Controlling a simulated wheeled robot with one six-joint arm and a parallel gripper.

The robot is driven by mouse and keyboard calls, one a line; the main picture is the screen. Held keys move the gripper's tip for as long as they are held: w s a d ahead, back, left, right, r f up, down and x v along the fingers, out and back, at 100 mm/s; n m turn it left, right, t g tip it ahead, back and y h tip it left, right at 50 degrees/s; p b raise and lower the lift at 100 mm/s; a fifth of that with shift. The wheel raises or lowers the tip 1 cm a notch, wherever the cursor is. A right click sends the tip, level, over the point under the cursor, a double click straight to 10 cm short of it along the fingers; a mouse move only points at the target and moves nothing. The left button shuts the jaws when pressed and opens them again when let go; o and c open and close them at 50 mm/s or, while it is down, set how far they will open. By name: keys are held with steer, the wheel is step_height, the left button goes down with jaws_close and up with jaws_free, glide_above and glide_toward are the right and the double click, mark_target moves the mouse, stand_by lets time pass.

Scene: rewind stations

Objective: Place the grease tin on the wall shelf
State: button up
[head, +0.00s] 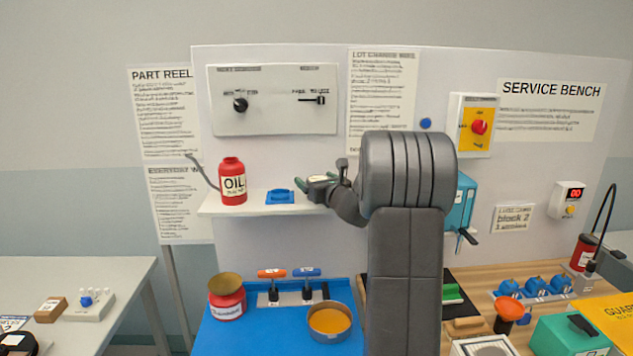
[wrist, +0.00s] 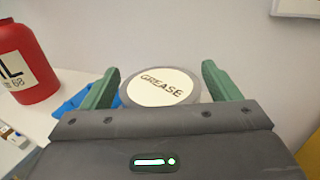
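The grease tin (wrist: 160,87) is a low round tin with a pale lid marked GREASE. In the wrist view it sits between the two green fingers of my gripper (wrist: 160,80), with a narrow gap showing beside it, so the gripper looks open around it. In the head view the tin (head: 322,178) is partly hidden by my gripper (head: 323,175), at the right part of the white wall shelf (head: 255,208). I cannot tell whether its base, which is hidden, touches the shelf.
A red oil bottle (head: 232,182) stands on the shelf's left part, with a blue pad (head: 279,196) between it and the tin. Below, a blue mat (head: 250,340) holds a red funnel-topped can (head: 227,300) and an orange-filled pan (head: 330,321). A control panel (head: 272,99) hangs above the shelf.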

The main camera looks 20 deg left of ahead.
steer(key=shift+r, duration=0.1)
steer(key=b+v, duration=0.3)
steer(key=v, duration=0.9)
